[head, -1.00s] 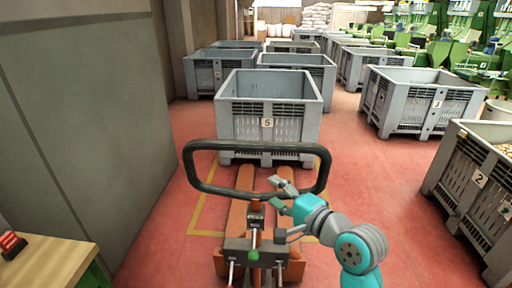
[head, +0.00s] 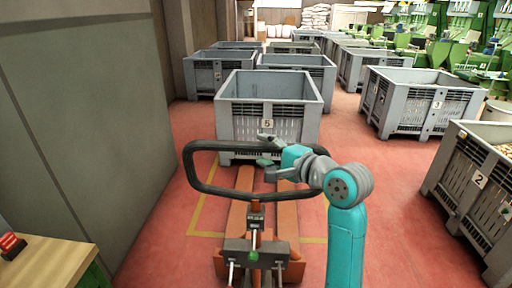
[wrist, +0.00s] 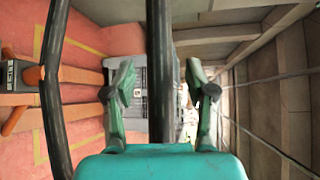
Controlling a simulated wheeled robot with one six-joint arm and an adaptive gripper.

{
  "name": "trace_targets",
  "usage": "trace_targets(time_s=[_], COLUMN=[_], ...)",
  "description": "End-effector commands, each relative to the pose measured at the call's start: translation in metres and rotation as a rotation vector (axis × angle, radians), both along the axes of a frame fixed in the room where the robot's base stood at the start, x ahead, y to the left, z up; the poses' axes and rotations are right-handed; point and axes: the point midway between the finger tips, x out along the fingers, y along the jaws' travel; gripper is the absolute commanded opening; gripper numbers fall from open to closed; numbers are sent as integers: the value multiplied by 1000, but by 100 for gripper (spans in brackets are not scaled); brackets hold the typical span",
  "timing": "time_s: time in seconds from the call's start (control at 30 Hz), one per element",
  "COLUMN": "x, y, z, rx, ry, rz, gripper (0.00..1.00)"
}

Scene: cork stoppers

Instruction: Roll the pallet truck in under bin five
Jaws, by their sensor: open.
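The orange pallet truck (head: 238,210) stands in front of me, its forks pointing at bin five (head: 290,128), a grey slatted bin marked 5. The fork tips reach the bin's lower front edge; I cannot tell whether they pass beneath it. The truck's black loop handle (head: 190,168) stands up toward me. My gripper (head: 266,152) is at the handle's top bar, right of its middle. In the wrist view my open gripper (wrist: 160,88) has the black bar (wrist: 159,40) between its two fingers, with a gap on each side. The forks (wrist: 80,76) show left there.
A grey wall (head: 90,130) runs along the left, with a wooden table (head: 45,265) at lower left. Bin two (head: 460,185) and bin three (head: 425,112) stand to the right. More grey bins stand behind bin five. Red floor is clear either side of the truck.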

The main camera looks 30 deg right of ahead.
Motion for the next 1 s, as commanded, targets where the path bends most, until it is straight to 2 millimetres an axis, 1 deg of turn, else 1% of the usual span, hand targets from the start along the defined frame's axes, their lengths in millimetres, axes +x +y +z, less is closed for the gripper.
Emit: trace_targets(time_s=[0.03,0.1,0.3,0.63,0.67,0.7,0.77,0.8,0.87,0.9,1.0], x=[8,17,34,37,37,37,37,37,37,37,37], y=[3,4,6,7,7,7,7,7,7,7,7], z=[-1,-3,-5,-5,-6,-6,-6,-6,-6,-6,-6], rx=[1,1,0,0,0,0,0,0,0,0,0], ry=[2,2,1,0,0,0,0,0,0,0,0], rz=[3,1,0,-1,-1,-1,-1,-1,-1,-1,-1], gripper=[56,56,56,56,53,43,28,18,3,0,0])
